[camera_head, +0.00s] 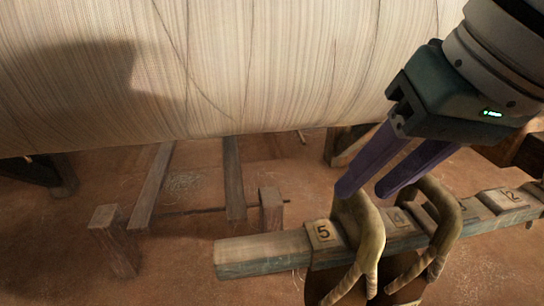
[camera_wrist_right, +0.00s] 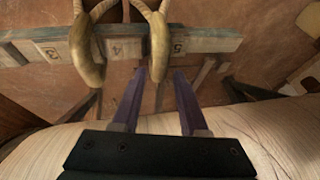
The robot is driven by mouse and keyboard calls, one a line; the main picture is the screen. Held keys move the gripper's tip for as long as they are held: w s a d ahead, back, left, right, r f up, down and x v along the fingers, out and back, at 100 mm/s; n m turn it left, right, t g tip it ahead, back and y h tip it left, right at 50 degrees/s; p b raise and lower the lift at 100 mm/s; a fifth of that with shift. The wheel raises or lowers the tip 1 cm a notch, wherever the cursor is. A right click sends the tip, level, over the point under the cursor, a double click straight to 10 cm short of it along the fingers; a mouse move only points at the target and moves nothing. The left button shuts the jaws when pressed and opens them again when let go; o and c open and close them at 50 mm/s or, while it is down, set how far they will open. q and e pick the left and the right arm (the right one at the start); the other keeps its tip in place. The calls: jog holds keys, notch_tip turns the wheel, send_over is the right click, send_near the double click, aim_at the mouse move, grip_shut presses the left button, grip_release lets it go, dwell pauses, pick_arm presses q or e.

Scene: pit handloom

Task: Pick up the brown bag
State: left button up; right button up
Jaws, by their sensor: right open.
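Two tan, rope-like loop handles hang over a numbered wooden rail at the lower right of the head view. The nearer loop (camera_head: 371,240) is by number 5, and the other loop (camera_head: 447,225) is to its right. Dark brown bag bodies (camera_head: 335,284) show partly below them, cut off by the frame's bottom edge. My right gripper (camera_head: 365,192) is open, its purple fingers pointing down just above the nearer loop. In the wrist view the fingertips (camera_wrist_right: 158,74) straddle the line of that loop (camera_wrist_right: 159,45); I cannot tell whether they touch it. My left gripper is out of view.
The numbered wooden rail (camera_head: 265,252) runs across the lower right. A large roll of pale threads (camera_head: 240,65) fills the top, close beside my gripper. Wooden posts and beams (camera_head: 150,190) stand on the reddish earth floor (camera_head: 190,265), bare at lower left.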

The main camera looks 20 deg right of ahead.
aim_at(366, 195)
jog(key=b+x, duration=0.2)
jog(key=x, duration=0.1)
jog(key=shift+s+f, duration=0.1)
jog(key=shift+f, duration=0.45)
jog(key=shift+w+r, duration=0.1)
jog(key=shift+w, duration=0.15)
jog(key=shift+c, duration=0.3)
grip_shut()
